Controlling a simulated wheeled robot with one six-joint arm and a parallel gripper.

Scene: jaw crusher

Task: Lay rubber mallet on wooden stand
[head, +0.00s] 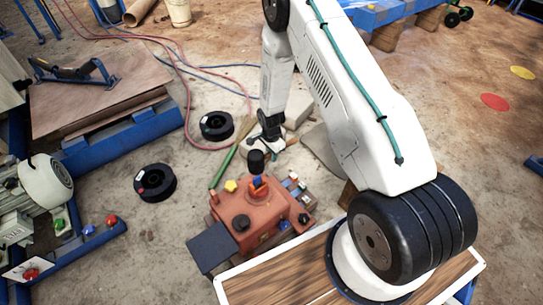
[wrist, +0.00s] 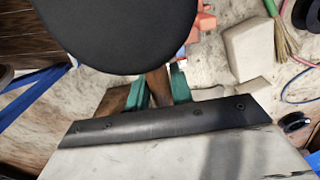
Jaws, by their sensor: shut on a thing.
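My gripper (head: 263,143) hangs below my white arm near the middle of the head view. In the wrist view its teal fingers (wrist: 162,88) are shut on the brown wooden handle of the rubber mallet (wrist: 130,30). The mallet's large black head fills the top of that view and hides much behind it. In the head view the black head (head: 256,161) shows just above the red machine box. A wooden-topped stand (head: 60,108) with a blue frame is at the left, apart from the mallet. A dark tool on blue brackets stands on its top.
The red box (head: 257,215) carries several small items below the mallet. Two black reels (head: 155,182) lie on the concrete floor. Red and blue hoses (head: 172,60) cross the floor. A grey motor (head: 45,182) stands at the left. Open floor lies at the right.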

